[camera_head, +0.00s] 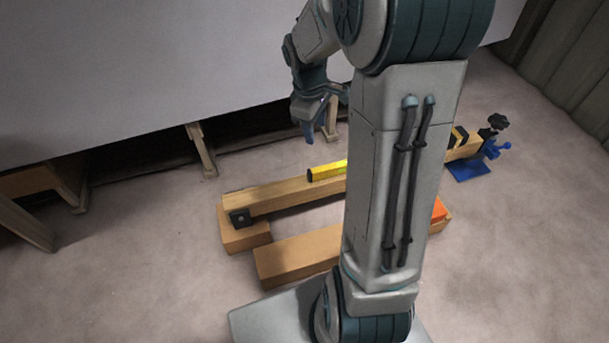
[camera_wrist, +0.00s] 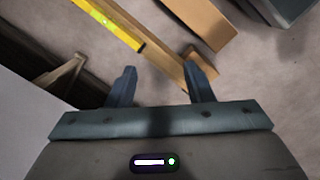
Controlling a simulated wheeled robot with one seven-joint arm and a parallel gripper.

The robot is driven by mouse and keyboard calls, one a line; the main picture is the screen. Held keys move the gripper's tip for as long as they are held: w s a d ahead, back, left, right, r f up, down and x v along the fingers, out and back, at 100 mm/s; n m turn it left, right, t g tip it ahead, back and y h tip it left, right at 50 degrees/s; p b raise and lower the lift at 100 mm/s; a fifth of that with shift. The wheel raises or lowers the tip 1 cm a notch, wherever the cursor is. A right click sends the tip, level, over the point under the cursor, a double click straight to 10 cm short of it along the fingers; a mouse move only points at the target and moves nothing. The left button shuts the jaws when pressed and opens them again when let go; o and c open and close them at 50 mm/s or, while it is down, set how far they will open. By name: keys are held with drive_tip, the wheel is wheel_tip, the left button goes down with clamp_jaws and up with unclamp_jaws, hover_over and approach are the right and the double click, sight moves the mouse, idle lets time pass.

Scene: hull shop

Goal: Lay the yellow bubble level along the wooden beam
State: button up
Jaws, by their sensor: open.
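The yellow bubble level (camera_head: 327,170) lies on the wooden beam (camera_head: 280,195), its length running roughly along it. My arm hides the level's right part and the beam's middle in the head view. In the wrist view the level (camera_wrist: 108,24) is at the upper left, beside the beam's bare top (camera_wrist: 157,52). I cannot tell whether it is exactly parallel. My gripper (camera_head: 309,134) is beyond the beam in the head view, apart from the level. In the wrist view its two fingers (camera_wrist: 160,70) are spread with nothing between them.
A shorter wooden block (camera_head: 295,258) lies in front of the beam. An orange thing (camera_head: 438,210) shows on wood right of my arm. A blue clamp (camera_head: 482,160) stands at the beam's right end. The large pale hull (camera_head: 150,75) fills the back, with wooden props (camera_head: 201,150) beneath it.

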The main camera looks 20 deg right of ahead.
drive_tip(key=s+a+r+m, duration=0.2)
drive_tip(key=s+a+m, duration=0.2)
drive_tip(key=s, duration=0.4)
drive_tip(key=s+a+r+m+t+y, duration=0.1)
drive_tip(key=s+a+r+m, duration=0.2)
drive_tip(key=s, duration=0.6)
drive_tip(key=shift+a+m, duration=0.5)
drive_tip(key=shift+a, duration=0.75)
